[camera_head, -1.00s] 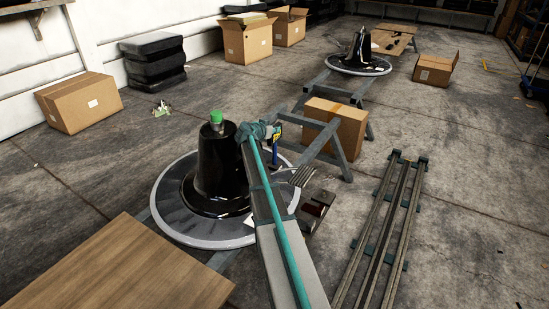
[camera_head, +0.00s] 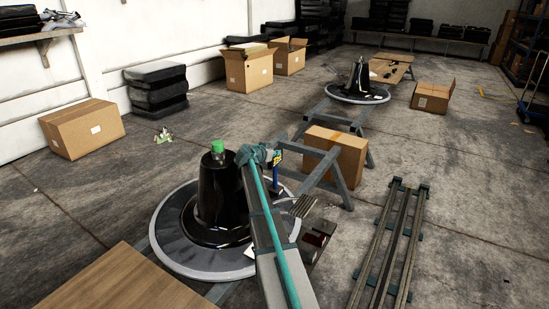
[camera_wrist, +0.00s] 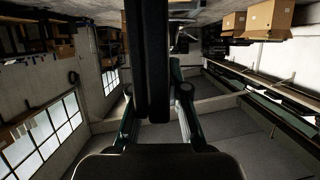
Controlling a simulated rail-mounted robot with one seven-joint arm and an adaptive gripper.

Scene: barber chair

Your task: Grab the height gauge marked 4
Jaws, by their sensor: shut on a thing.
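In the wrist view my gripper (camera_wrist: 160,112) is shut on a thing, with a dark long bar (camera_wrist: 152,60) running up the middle. The contact itself is not clear.
A black cone-shaped chair base (camera_head: 217,200) with a green top stands left of my arm on a round grey plate. A grey sawhorse frame (camera_head: 322,170) and a cardboard box (camera_head: 338,152) are close behind. Metal rails (camera_head: 395,240) lie at right. A wooden tabletop (camera_head: 110,285) is at front left.

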